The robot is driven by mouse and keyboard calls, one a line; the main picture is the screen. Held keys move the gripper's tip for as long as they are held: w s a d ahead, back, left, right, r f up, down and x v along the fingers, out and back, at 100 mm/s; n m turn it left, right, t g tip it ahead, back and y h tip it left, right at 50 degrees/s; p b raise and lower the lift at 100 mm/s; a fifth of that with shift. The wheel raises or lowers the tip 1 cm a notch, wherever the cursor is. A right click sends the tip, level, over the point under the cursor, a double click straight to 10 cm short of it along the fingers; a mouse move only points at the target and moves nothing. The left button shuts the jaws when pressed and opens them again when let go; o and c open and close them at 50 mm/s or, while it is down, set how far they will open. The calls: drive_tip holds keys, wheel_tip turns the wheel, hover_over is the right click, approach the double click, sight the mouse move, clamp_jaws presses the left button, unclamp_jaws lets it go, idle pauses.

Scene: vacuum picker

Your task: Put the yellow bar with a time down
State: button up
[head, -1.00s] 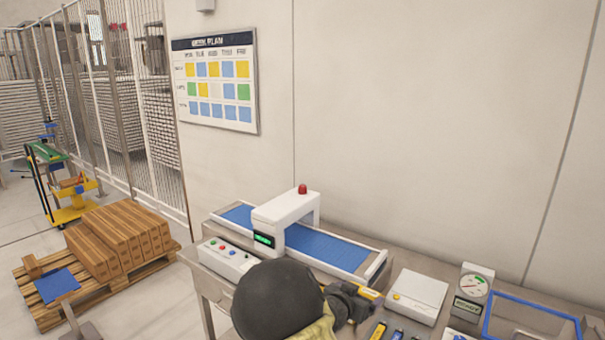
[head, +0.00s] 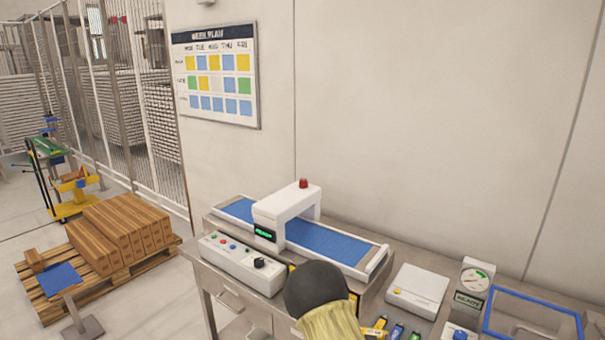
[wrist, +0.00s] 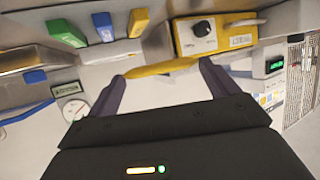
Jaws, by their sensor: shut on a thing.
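In the wrist view my gripper (wrist: 163,80) is shut on a yellow bar (wrist: 160,68), which lies crosswise between the two dark fingers. No time can be read on it. In the head view my arm hides the gripper and the held bar. Small yellow, green (head: 397,331) and blue pieces show at the bench front, right of my arm.
The bench carries a blue conveyor (head: 340,247) under a white arch (head: 287,207), a control box (head: 240,262), a white scale (head: 417,290), a dial gauge (head: 475,280) and a blue-rimmed bin (head: 530,300). A yellow box with a black knob (wrist: 207,33) stands close beyond the bar.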

drive_tip(key=s+a+f+n+y, duration=0.2)
drive_tip(key=s+f, duration=0.3)
drive_tip(key=f, duration=0.1)
drive_tip(key=shift+s+a+f+y, duration=0.15)
drive_tip(key=shift+s+f+y, duration=0.05)
drive_tip(key=shift+y, duration=0.1)
drive_tip(key=s+f, duration=0.4)
drive_tip(key=f, duration=0.1)
drive_tip(key=shift+f, duration=0.2)
drive_tip(key=shift+s, duration=0.1)
drive_tip(key=shift+s+f, duration=0.25)
drive_tip(key=shift+f, duration=0.7)
drive_tip(key=shift+s+f, duration=0.25)
drive_tip(key=shift+f, duration=0.7)
drive_tip(key=shift+s+f, duration=0.25)
drive_tip(key=shift+f, duration=0.7)
